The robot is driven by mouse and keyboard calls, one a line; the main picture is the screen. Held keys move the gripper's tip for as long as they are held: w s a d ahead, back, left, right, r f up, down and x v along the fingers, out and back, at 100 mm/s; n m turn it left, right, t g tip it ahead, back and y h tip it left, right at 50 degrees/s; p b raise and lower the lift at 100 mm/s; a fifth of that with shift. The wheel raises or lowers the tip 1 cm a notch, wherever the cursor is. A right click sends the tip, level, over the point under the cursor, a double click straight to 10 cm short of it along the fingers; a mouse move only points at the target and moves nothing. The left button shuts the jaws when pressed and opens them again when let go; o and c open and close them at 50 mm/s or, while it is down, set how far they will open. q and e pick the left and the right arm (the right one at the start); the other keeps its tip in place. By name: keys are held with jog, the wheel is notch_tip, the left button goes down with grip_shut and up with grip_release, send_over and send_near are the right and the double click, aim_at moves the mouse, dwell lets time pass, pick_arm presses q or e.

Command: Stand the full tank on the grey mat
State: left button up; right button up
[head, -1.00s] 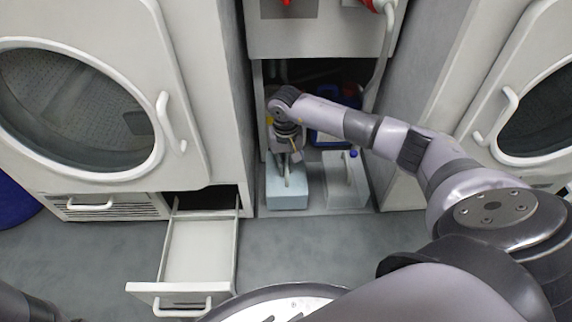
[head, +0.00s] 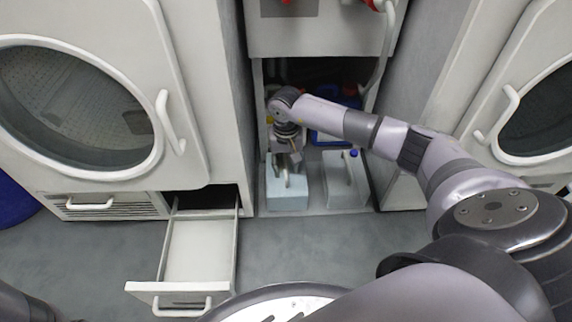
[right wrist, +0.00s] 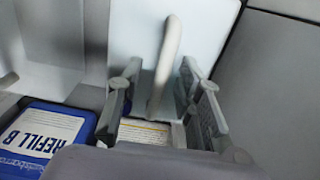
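A pale blue-white tank (head: 287,194) stands upright at the left front of the open bay; its handle (right wrist: 168,50) shows in the right wrist view. A second, whiter tank (head: 340,190) with a blue cap stands to its right. I cannot tell their fill levels. My right gripper (head: 287,170) is at the top of the left tank. In the right wrist view its two fingers (right wrist: 161,98) are apart on either side of the handle, with gaps visible. No separate grey mat can be made out. My left gripper is out of view.
Blue refill containers stand behind the tanks, one labelled REFILL B (right wrist: 42,135). A pulled-out empty drawer (head: 197,252) juts out at the left front. Machines with round doors flank the bay. A hose (head: 385,50) hangs at its upper right. Grey floor (head: 275,250) is clear before the bay.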

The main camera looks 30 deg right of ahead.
notch_tip(320, 180, up, 12)
dwell(0.6)
jog(key=shift+s, duration=0.1)
